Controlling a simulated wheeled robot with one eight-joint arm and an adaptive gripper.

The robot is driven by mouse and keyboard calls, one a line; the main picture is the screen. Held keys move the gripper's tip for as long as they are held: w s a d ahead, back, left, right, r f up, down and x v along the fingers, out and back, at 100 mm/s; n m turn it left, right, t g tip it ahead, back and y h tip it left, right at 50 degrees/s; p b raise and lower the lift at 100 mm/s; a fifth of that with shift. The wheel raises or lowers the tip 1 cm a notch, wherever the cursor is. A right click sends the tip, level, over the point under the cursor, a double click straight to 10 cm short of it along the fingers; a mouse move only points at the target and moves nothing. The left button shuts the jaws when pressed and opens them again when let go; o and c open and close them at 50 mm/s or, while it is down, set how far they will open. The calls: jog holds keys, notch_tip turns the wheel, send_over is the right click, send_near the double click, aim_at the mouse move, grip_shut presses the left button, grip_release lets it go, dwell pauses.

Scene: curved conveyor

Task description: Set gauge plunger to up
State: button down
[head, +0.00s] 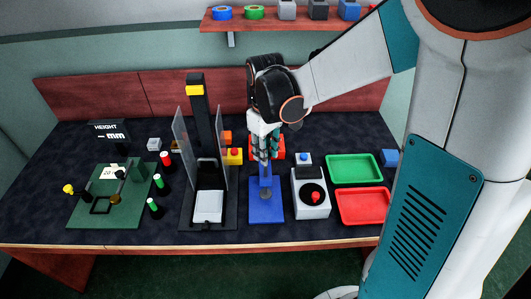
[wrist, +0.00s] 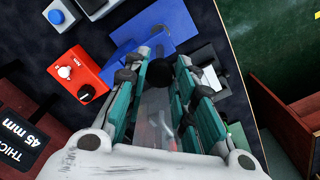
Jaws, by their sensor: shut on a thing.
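The blue gauge (head: 267,213) stands on the dark table in the middle of the head view, with a flat base and a post. Its base also shows in the wrist view (wrist: 168,20). My gripper (head: 265,160) points down over the gauge. In the wrist view its teal fingers (wrist: 160,75) sit on both sides of a round black knob (wrist: 160,72), the top of the gauge plunger, and are shut on it. The fingers hide much of the plunger. A grey round part (head: 266,194) shows on the gauge low down; I cannot tell the plunger's exact height.
A white box with a red knob (head: 312,196) stands close right of the gauge. Green (head: 354,168) and red (head: 364,206) trays lie further right. A black stand with clear side panels (head: 197,130) stands left. A red control box (wrist: 78,75) is behind the gauge.

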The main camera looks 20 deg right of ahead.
notch_tip(320, 180, up, 3)
jog(key=shift+r+p, duration=0.15)
jog(key=shift+p, duration=0.55)
jog(key=c, duration=1.3)
grip_release()
notch_tip(320, 180, up, 12)
jog(key=shift+s, duration=0.2)
